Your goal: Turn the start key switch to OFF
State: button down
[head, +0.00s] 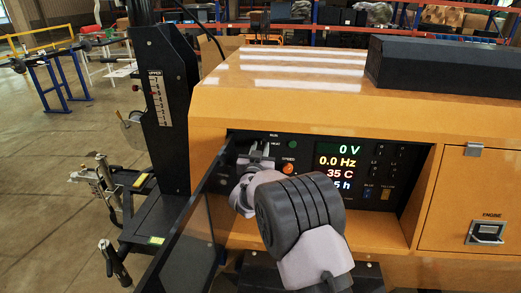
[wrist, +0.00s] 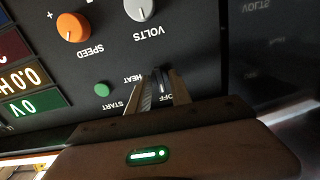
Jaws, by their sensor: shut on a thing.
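The start key switch (wrist: 158,85) is on the dark control panel, at the bottom middle of the upside-down wrist view. The labels HEAT, OFF and START stand around it. My gripper (wrist: 156,92) is shut on the key, with one finger on each side. The fingers hide much of it, so I cannot tell its exact setting. In the head view my gripper (head: 266,163) reaches the left part of the panel, and the key is hidden there by my wrist.
The panel's display (head: 338,165) reads 0 V, 0.0 Hz and 35 C. An orange SPEED knob (wrist: 72,27), a grey VOLTS knob (wrist: 139,8) and a green light (wrist: 102,89) are near my fingers. An open dark door (head: 190,225) stands left of my arm.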

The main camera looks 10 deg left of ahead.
dwell(0.4)
jog(key=c, duration=1.5)
grip_release()
jog(key=s, duration=1.1)
jog(key=s+p, duration=0.1)
jog(key=s, duration=0.5)
jog(key=shift+s+a, duration=0.25)
jog(key=shift+a, duration=0.05)
